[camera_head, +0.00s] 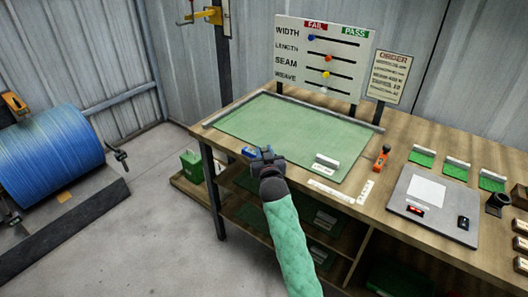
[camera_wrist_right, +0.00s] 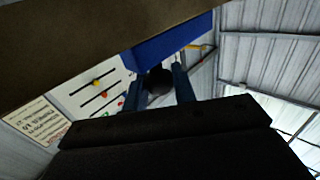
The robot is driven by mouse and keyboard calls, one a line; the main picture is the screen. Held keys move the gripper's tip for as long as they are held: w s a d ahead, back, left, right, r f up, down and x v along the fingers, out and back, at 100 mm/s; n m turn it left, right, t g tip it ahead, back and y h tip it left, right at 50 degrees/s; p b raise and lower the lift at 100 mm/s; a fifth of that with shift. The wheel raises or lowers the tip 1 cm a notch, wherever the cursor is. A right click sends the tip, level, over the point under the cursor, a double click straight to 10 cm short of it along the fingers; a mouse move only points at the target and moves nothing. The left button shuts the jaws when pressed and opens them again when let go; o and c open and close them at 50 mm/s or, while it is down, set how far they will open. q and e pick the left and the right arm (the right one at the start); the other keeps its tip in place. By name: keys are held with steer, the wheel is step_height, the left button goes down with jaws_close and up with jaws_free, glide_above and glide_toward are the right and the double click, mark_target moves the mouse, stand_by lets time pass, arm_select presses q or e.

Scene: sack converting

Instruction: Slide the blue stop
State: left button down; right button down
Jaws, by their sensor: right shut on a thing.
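The blue stop (camera_head: 249,151) sits at the front left edge of the workbench, beside the green mat (camera_head: 290,125). My right gripper (camera_head: 266,154) is at that edge, right against the stop. In the right wrist view the blue stop (camera_wrist_right: 170,38) is a blue block under the brown bench edge, with a dark round knob (camera_wrist_right: 158,82) below it. The two fingers of my right gripper (camera_wrist_right: 160,86) are shut on this knob, one on each side. My left gripper is not in view.
A board (camera_head: 322,55) with WIDTH, LENGTH, SEAM and WEAVE sliders stands behind the mat, next to an order sign (camera_head: 391,78). A white block (camera_head: 326,162) and an orange tool (camera_head: 382,158) lie to the right. A grey scale (camera_head: 434,205) stands further right.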

steer(key=c, duration=1.5)
jaws_free()
steer(key=o, duration=0.3)
steer(key=shift+a, duration=0.35)
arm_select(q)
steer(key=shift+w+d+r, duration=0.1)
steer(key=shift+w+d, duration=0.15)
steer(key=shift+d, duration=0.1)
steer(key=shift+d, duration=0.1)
arm_select(e)
steer(key=shift+d, duration=0.2)
